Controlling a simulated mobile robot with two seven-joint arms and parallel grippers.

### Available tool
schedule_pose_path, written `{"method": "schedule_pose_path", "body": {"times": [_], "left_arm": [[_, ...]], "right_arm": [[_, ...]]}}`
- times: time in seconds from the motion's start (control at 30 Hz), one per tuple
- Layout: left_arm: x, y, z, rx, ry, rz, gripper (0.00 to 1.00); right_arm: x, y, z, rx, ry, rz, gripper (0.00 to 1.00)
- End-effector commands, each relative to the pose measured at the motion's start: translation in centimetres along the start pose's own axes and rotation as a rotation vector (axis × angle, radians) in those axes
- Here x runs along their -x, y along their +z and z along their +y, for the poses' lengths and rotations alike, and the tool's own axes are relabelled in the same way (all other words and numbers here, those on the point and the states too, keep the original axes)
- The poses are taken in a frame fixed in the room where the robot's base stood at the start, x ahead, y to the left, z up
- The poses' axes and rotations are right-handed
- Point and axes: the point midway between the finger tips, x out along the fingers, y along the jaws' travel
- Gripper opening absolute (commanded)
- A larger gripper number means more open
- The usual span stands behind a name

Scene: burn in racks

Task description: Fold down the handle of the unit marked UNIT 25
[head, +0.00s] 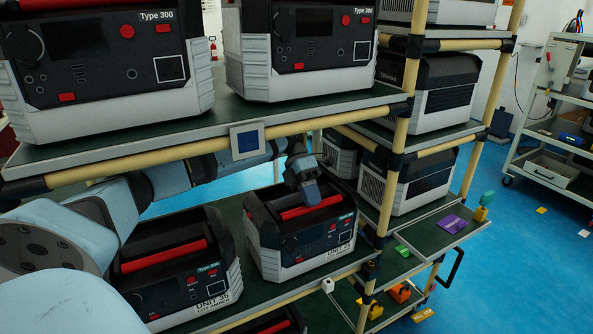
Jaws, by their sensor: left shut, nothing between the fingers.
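The unit whose small label appears to read UNIT 25 (288,256) stands on the lower rack shelf, right of centre in the head view. It is a black and light grey box. Its red handle (322,205) runs along the top; I cannot tell how far it is tilted. My left gripper (310,194) reaches in under the upper shelf and points down at the handle. It is shut and empty, close above or touching the red bar, and hides part of it. My right gripper is not in view.
Another unit with a red handle, labelled what looks like UNIT 35 (212,303), stands to the left on the same shelf. The upper shelf edge (120,163) with its yellow tube runs just above my arm. A yellow post (385,185) stands right of the unit.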

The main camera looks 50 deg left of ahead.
Motion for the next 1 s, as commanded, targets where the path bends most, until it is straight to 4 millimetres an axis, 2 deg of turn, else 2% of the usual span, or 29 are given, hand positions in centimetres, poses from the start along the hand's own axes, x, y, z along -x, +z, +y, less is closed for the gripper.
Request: {"method": "schedule_pose_path", "body": {"times": [0.4, 0.57, 0.6, 0.63, 0.77, 0.87, 1.0], "left_arm": [[0.1, 0.0, 0.0, 0.0, 0.0, 0.0, 0.0], [1.5, 0.0, -0.2, 0.002, 0.0, -0.002, 0.0], [1.7, 0.1, 0.5, 0.002, 0.001, -0.002, 0.0], [2.1, 0.1, 1.0, 0.002, 0.001, -0.004, 0.0], [4.2, 0.1, 2.9, 0.003, 0.0, -0.004, 0.0], [6.0, 0.1, 4.5, 0.003, 0.001, -0.005, 0.0], [8.0, 0.1, 6.3, 0.002, -0.001, -0.004, 0.0]], "right_arm": [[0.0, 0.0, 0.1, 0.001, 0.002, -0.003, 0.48], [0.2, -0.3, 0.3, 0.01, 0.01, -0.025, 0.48], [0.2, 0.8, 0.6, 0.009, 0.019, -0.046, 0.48], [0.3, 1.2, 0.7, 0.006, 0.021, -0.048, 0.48], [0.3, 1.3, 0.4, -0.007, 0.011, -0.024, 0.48], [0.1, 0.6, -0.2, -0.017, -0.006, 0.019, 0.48], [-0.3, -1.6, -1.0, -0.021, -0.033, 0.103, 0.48]]}}
